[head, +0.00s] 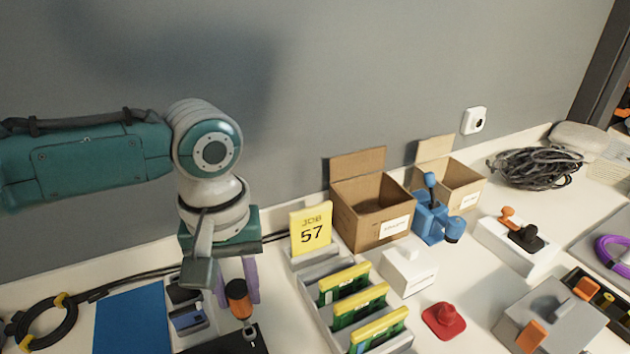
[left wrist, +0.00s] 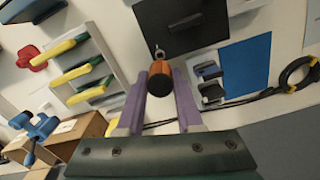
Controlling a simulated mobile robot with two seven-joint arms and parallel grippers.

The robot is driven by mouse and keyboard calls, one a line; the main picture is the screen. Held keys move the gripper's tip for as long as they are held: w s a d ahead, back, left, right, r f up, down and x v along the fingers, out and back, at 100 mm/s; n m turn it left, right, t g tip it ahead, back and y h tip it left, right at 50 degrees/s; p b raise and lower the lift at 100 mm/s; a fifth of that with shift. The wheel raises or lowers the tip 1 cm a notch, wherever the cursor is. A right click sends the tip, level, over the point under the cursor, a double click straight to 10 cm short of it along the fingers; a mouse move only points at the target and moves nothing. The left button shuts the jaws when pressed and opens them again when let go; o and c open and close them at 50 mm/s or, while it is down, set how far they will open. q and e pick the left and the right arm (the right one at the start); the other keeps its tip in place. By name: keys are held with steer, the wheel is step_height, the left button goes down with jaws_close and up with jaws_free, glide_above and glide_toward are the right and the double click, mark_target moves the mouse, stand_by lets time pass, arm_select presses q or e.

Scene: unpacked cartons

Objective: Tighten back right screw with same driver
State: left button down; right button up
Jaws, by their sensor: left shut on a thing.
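My left gripper (head: 243,300) hangs low over the table with its purple fingers pointing down. It is shut on a driver (head: 238,298) with an orange handle and black end; the driver also shows between the fingers in the left wrist view (left wrist: 166,78). The driver's shaft points toward a flat dark panel (left wrist: 185,22). The panel (head: 222,343) is cut off at the bottom of the head view. I cannot make out the back right screw or whether the driver tip touches anything. My right gripper is in neither view.
A blue mat (head: 130,320) and a small grey-and-blue item (head: 187,318) lie left of the driver. A rack (head: 305,300) with yellow-topped green boards and a yellow "JOB 57" sign (head: 311,229) stand to its right. Open cartons (head: 368,212) stand behind.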

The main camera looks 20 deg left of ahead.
arm_select(q)
steer(key=shift+f, duration=0.25)
stand_by(0.6)
steer(key=shift+f+b, duration=0.9)
steer(key=shift+f, duration=0.15)
